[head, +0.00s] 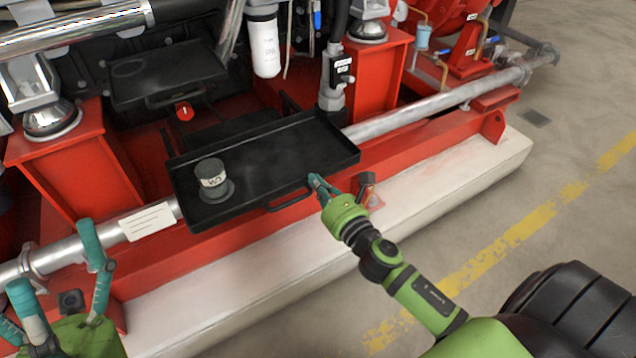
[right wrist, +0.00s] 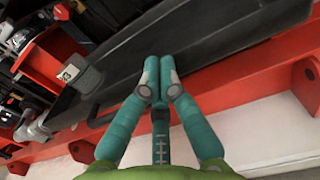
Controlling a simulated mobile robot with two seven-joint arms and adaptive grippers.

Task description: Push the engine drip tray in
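The black engine drip tray (head: 275,158) sticks out from under the engine, over the grey pipe and red base rail. Its handle (head: 288,198) is on the front wall. A dark round container with a white label (head: 212,180) stands upright on its left end. My right gripper (head: 318,183) is at the tray's front wall, to the right of the handle. In the right wrist view its fingertips (right wrist: 159,72) are together with nothing visible between them, against or very near the wall; contact is unclear. My left gripper (head: 55,256) is open and empty at the lower left.
A second black tray-like part with a handle (head: 168,75) sits farther back on the left. Red mounts (head: 72,155) flank the tray area. The grey pipe (head: 405,115) runs along the red rail. A pale plinth (head: 450,165) lies below, with clear floor in front.

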